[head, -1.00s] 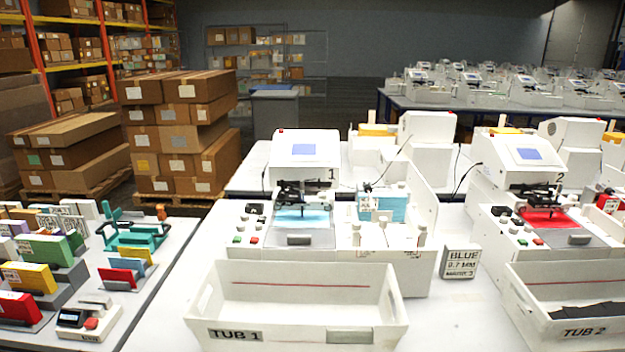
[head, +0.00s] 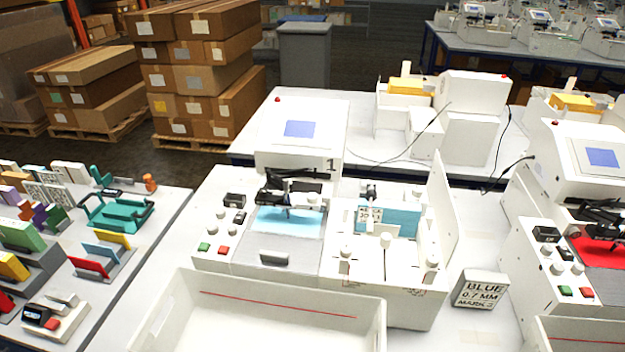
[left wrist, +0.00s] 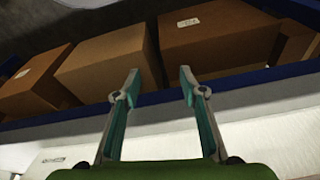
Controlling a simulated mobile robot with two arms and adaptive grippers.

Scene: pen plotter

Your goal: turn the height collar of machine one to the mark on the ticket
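Machine one (head: 297,140), white with a blue screen and a "1", stands in the middle of the head view. Its black pen carriage (head: 290,190) sits over a light blue sheet (head: 288,220). I cannot clearly make out the height collar or its marks at this size. The ticket (head: 480,290) stands right of the machine and reads BLUE, 0.7 MM, MARK and a small figure that looks like 3. My left gripper (left wrist: 158,86) is open and empty in the left wrist view, with cardboard boxes beyond it. Neither gripper shows in the head view.
A white tub (head: 270,308) stands in front of machine one. A white upright panel (head: 443,215) rises at its right side. Machine two (head: 590,165) is at the right edge. A side table (head: 150,225) with coloured items is at the left.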

